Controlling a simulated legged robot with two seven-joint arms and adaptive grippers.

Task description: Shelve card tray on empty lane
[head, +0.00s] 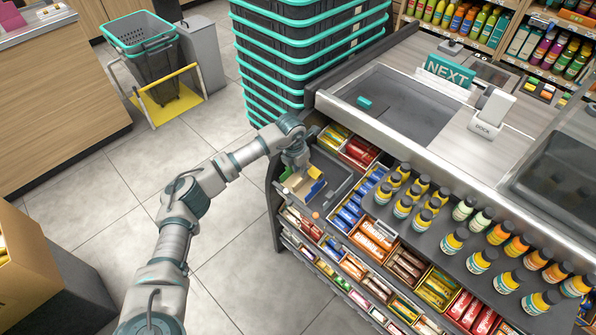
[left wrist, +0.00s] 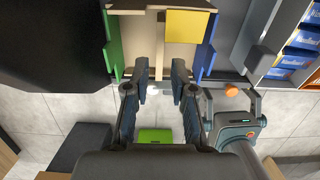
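The card tray (head: 303,186) is a small tan box with green, yellow and blue parts, at the left end of the counter's upper candy shelf. In the left wrist view the tray (left wrist: 138,28) fills the top middle, green side at left, blue side at right, a yellow panel inside. My left gripper (head: 297,166) is over the tray in the head view. In the left wrist view its fingers (left wrist: 160,72) are apart, with tips at the tray's near edge; I cannot tell whether they touch it. A bare dark lane (head: 341,178) lies right of the tray.
Filled candy lanes (head: 358,152) and bottles (head: 405,206) crowd the shelf to the right. The steel counter edge (head: 385,135) overhangs behind. Stacked black baskets (head: 300,60) stand behind at left. A small orange ball (head: 316,215) is at the shelf front. Open floor lies left.

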